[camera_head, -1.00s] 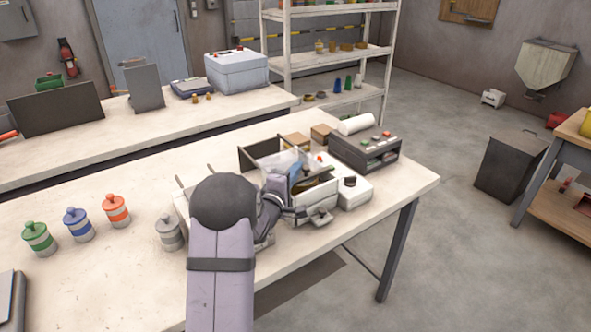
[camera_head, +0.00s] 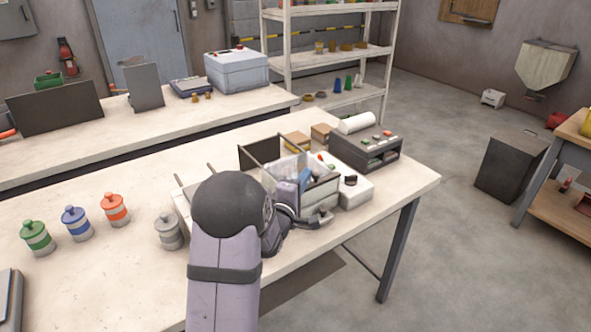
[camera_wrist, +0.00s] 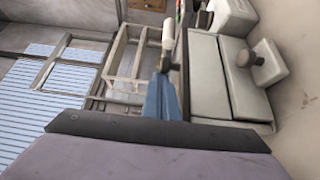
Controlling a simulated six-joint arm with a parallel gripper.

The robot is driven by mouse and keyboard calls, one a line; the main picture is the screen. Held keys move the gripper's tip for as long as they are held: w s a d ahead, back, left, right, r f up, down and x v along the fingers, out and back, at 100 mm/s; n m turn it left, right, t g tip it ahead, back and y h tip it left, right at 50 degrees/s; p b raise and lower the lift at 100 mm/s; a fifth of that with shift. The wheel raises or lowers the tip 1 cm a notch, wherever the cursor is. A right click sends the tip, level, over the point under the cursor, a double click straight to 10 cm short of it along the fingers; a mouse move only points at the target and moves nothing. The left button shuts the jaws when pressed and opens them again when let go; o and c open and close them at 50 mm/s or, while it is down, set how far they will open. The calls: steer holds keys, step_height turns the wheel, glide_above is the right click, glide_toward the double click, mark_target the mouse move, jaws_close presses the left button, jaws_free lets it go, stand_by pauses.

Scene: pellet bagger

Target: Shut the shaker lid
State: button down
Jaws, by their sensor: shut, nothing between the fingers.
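A pale, open-topped box (camera_head: 322,190) with translucent parts stands at the right of the workbench, partly hidden by my arm. An upright dark panel (camera_head: 258,152) stands at its back left. I cannot tell for sure which part is the shaker lid. My gripper (camera_head: 304,175) is shut and empty, and its blue fingers appear over the box. In the wrist view my gripper (camera_wrist: 166,72) points away, with pale flat panels (camera_wrist: 208,75) to its right. A pale open frame (camera_wrist: 130,60) is to its left.
A dark rack (camera_head: 366,152) and a white roll (camera_head: 356,123) stand behind the box. A grey canister (camera_head: 168,232) is left of my arm, with green, blue and orange ones (camera_head: 115,210) farther left. In the wrist view a grey knob (camera_wrist: 265,62) sticks up at right.

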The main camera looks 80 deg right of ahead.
steer(key=shift+s+a+f, duration=0.1)
steer(key=shift+s, duration=0.2)
steer(key=shift+w+a+f, duration=0.1)
steer(key=shift+a, duration=0.45)
steer(key=w+a+b, duration=0.1)
steer(key=a, duration=0.5)
steer(key=shift+w+r+b, duration=0.2)
steer(key=shift+w+b, duration=0.1)
steer(key=shift+b, duration=0.1)
steer(key=shift+w, duration=0.1)
